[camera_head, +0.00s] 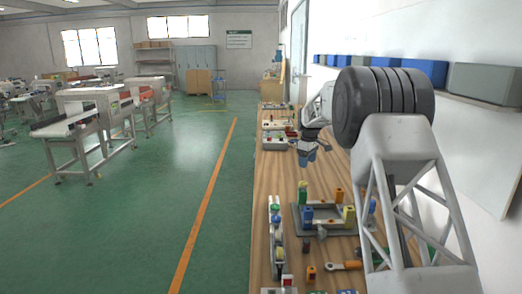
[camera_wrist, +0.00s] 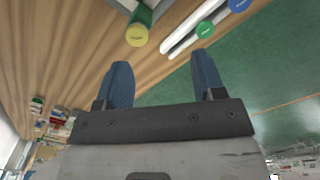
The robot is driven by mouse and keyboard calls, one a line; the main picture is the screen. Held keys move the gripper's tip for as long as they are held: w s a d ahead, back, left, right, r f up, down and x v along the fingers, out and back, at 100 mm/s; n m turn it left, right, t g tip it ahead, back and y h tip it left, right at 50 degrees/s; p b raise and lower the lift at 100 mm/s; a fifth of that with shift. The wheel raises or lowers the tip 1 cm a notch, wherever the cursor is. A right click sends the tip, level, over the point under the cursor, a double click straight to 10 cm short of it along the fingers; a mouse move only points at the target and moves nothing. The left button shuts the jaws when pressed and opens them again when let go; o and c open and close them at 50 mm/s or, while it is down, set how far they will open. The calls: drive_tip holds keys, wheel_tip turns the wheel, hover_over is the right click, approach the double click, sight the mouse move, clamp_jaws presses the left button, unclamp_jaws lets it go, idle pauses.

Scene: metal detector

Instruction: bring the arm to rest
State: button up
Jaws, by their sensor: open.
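My gripper (camera_head: 307,154) hangs above the wooden workbench (camera_head: 265,182), near its left edge, in the head view. In the wrist view its two blue fingers (camera_wrist: 163,80) are spread apart with nothing between them. My arm reaches out from the right side over the bench. The gripper is in the air, beyond the grey fixture and apart from the objects on the bench.
A grey fixture (camera_head: 323,231) holds yellow and blue cylinders. A narrow rack (camera_head: 277,240) with green and blue tops stands at the left edge. Trays (camera_head: 277,140) stand farther back. Blue bins (camera_head: 385,62) line the wall shelf.

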drive_tip(key=s+r+m, duration=0.2)
drive_tip(key=s+r, duration=0.3)
drive_tip(key=s, duration=0.7)
drive_tip(key=s+r+m+t, duration=0.1)
drive_tip(key=s+r, duration=0.3)
drive_tip(key=s, duration=0.8)
drive_tip(key=s+r+m, duration=0.2)
drive_tip(key=s+r, duration=0.3)
drive_tip(key=s, duration=0.7)
drive_tip(key=s+f+m, duration=0.2)
drive_tip(key=s+f, duration=0.3)
drive_tip(key=s, duration=1.3)
drive_tip(key=s+a+f+m+t, duration=0.1)
drive_tip(key=s+f+m, duration=0.2)
drive_tip(key=s, duration=1.5)
wheel_tip(320, 180, down, 2)
drive_tip(key=shift+s+a, duration=0.2)
